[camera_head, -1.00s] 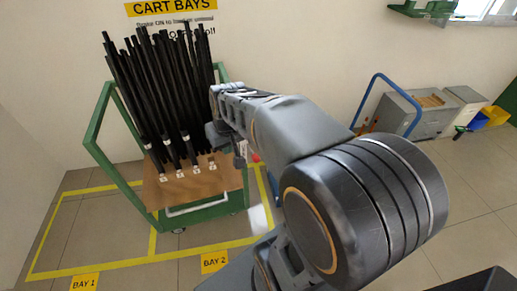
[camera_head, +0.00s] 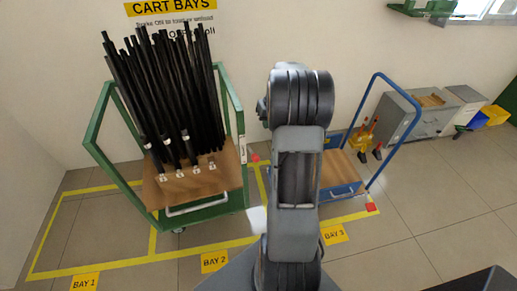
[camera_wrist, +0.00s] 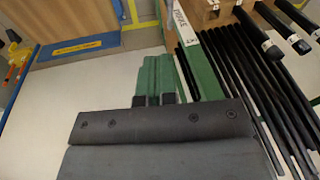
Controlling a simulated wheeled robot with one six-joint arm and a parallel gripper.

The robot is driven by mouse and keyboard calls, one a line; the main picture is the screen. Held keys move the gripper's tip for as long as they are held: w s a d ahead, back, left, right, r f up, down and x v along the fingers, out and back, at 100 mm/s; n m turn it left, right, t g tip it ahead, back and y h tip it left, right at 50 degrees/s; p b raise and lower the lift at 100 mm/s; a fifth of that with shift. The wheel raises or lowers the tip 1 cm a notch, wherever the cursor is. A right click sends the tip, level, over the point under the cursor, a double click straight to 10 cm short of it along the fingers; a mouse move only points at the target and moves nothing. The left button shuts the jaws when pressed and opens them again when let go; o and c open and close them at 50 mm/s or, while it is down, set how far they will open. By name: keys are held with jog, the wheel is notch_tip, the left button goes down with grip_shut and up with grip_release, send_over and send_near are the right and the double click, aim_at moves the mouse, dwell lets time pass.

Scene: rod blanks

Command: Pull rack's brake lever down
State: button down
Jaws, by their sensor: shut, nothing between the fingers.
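The rack is a green-framed cart (camera_head: 97,125) at left in the head view, with a brown deck and several black rods standing tilted on it. A white label strip (camera_head: 242,149) is on its right side. In the wrist view, its green post (camera_wrist: 200,72) and the white lettered strip (camera_wrist: 180,16) show at upper middle. I cannot make out the brake lever surely in either view. My gripper (camera_wrist: 158,62) shows in the wrist view with its two fingers side by side, shut and empty, left of the green post. In the head view my arm hides the gripper.
A blue-handled cart (camera_head: 345,190) stands right of my arm, partly hidden by it. Orange-and-yellow items (camera_head: 364,136) and a grey cabinet (camera_head: 405,112) are behind it. Yellow lines mark the floor bays. Open floor (camera_head: 440,195) lies to the right.

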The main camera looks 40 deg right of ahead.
jog(key=shift+f, duration=0.1)
send_near(252, 152)
jog(key=shift+s+a+f+p, duration=0.2)
jog(key=shift+s+f+p, duration=0.3)
jog(key=shift+f, duration=0.45)
jog(key=shift+s+a+f+p, duration=0.15)
jog(key=shift+s+f+p, duration=0.1)
jog(key=shift+s+f, duration=0.6)
jog(key=shift+w+f, duration=0.15)
jog(key=shift+f, duration=0.1)
